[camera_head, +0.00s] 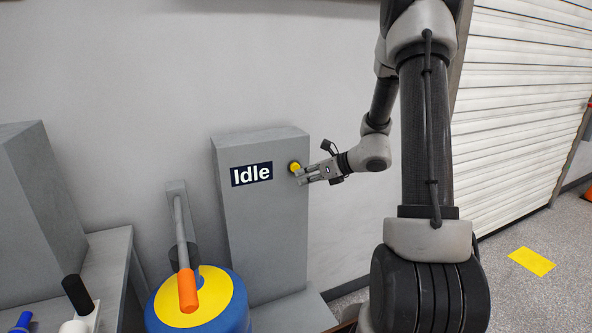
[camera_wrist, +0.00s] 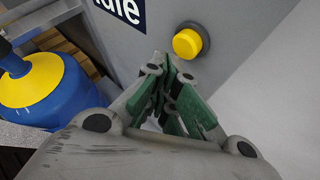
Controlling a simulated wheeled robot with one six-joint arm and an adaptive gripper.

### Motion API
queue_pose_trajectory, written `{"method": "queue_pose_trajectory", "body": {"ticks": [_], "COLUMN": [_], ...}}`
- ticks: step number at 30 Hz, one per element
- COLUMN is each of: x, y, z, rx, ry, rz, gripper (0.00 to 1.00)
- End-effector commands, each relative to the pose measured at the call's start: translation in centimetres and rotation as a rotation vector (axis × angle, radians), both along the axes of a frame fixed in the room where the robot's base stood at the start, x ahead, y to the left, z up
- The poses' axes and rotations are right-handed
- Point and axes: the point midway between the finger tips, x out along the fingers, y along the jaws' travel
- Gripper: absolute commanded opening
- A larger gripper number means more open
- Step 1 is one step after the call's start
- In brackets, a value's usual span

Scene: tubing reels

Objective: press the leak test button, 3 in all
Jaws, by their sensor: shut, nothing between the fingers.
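The leak test button is a round yellow button (camera_head: 294,167) in a dark ring on the upper right of a grey cabinet (camera_head: 262,225). In the wrist view the yellow button (camera_wrist: 186,43) shows whole, just beyond my fingertips and slightly right of them. My gripper (camera_head: 300,178) is shut and empty, close in front of the cabinet face by the button. In the wrist view my gripper (camera_wrist: 172,62) has its green-padded fingers together at the tips, which look apart from the button. A dark sign (camera_head: 251,174) left of the button reads "Idle".
A blue reel with a yellow top (camera_head: 211,300) and an orange handle (camera_head: 187,290) stands left of the cabinet front. A grey bench (camera_head: 108,260) is at the left. Open floor with a yellow marking (camera_head: 532,262) lies at the right, by a white shutter (camera_head: 515,100).

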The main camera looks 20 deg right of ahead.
Motion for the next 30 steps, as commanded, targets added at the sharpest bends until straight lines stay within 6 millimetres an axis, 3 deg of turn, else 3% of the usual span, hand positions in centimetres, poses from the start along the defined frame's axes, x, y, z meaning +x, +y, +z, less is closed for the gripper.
{"method": "queue_pose_trajectory", "body": {"ticks": [30], "x": [0.84], "y": [0.00], "z": [-0.01], "rx": [0.000], "ry": [0.001], "rz": [0.000], "gripper": [0.00]}}
